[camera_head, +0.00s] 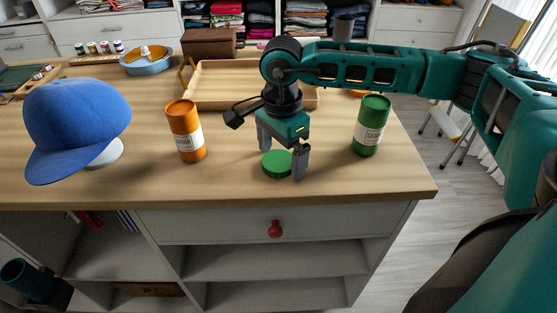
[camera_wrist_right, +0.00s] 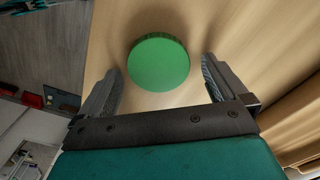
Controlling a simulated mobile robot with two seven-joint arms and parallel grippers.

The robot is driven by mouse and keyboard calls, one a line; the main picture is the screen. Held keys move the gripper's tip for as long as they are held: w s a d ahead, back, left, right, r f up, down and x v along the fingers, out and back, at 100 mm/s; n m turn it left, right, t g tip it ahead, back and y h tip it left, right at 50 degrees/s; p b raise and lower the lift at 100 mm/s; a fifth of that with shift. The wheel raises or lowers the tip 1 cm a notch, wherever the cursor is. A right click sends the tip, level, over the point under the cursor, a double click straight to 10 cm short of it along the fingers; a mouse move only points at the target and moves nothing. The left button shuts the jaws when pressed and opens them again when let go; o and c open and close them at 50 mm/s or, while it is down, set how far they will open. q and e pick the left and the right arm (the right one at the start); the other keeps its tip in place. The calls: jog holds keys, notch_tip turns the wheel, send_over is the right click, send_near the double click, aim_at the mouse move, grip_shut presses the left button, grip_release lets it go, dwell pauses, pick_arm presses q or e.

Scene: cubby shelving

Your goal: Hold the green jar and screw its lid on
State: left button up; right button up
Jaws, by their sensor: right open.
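A green lid (camera_head: 277,163) lies flat on the wooden counter near its front edge. My right gripper (camera_head: 282,164) is above the counter with its open fingers on either side of the lid. In the right wrist view the lid (camera_wrist_right: 158,62) sits ahead of and between the open fingertips (camera_wrist_right: 160,72), with a gap on both sides. The green jar (camera_head: 370,125) stands upright on the counter to the right of the gripper, with a white label. My left gripper is not in view.
An orange jar (camera_head: 185,131) stands left of the lid. A blue cap (camera_head: 76,128) on a white stand is farther left. A wooden tray (camera_head: 228,69) lies behind the gripper. The counter's front edge (camera_head: 240,201) is close to the lid.

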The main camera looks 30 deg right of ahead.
aim_at(281, 159)
jog(key=shift+c, duration=0.3)
jog(key=c, duration=1)
jog(key=shift+c, duration=0.2)
notch_tip(281, 159, up, 20)
jog(key=p, duration=0.1)
